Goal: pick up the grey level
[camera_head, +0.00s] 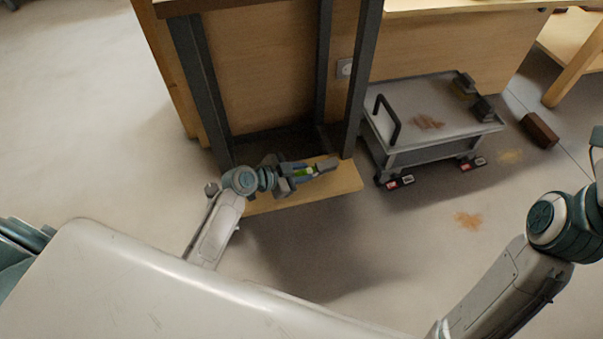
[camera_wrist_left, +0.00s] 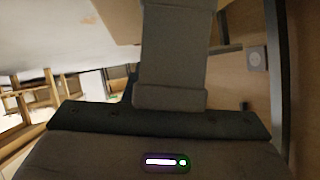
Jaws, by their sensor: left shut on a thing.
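My left gripper (camera_head: 308,170) is low in front of the dark-framed wooden cabinet, above a pale wooden board. It is shut on the grey level (camera_head: 328,164), a small grey piece that sticks out to the right past the fingers. The gripper covers part of the level. In the left wrist view a broad grey shape rises from the dark gripper body; I cannot tell how much of it is finger and how much is level. My right arm shows at the right, but its gripper is outside the picture.
The pale board (camera_head: 345,183) lies low at the cabinet's foot (camera_head: 270,80). A grey wheeled cart (camera_head: 400,120) with a black handle stands to its right. A brown block (camera_head: 539,131) lies on the floor beyond. Open floor (camera_head: 400,240) lies in front.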

